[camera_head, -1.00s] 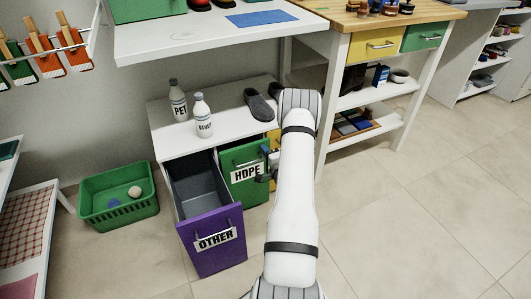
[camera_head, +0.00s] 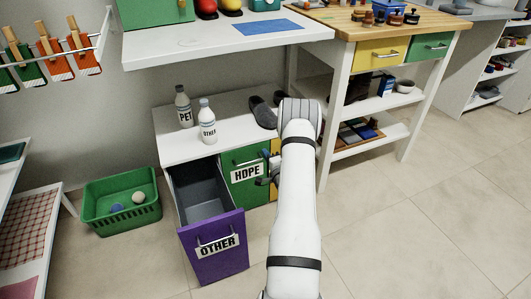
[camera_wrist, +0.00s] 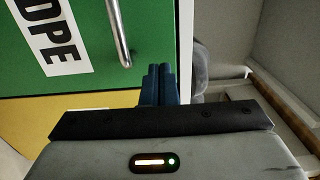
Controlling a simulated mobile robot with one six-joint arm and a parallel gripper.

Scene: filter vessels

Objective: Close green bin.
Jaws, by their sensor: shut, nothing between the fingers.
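The green bin (camera_head: 240,187), labelled HDPE, is a drawer in the white cabinet. Its front looks flush or nearly flush with the cabinet; a small gap cannot be ruled out. In the wrist view the green front (camera_wrist: 100,75) fills the left, with its metal handle (camera_wrist: 119,35) and part of the label. My gripper (camera_head: 268,180) is by the right part of the green front in the head view, partly hidden by my arm. In the wrist view the dark blue fingertips (camera_wrist: 159,70) are together and empty, beside the handle near the front's edge. Contact with the front cannot be told.
The purple OTHER bin (camera_head: 218,260) stands pulled out, left of the green one. A yellow bin (camera_wrist: 60,115) adjoins the green bin. Bottles (camera_head: 207,125) and dark slippers (camera_head: 262,112) are on the cabinet top (camera_head: 178,152). A green basket (camera_head: 122,212) is at left. Floor at right is clear.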

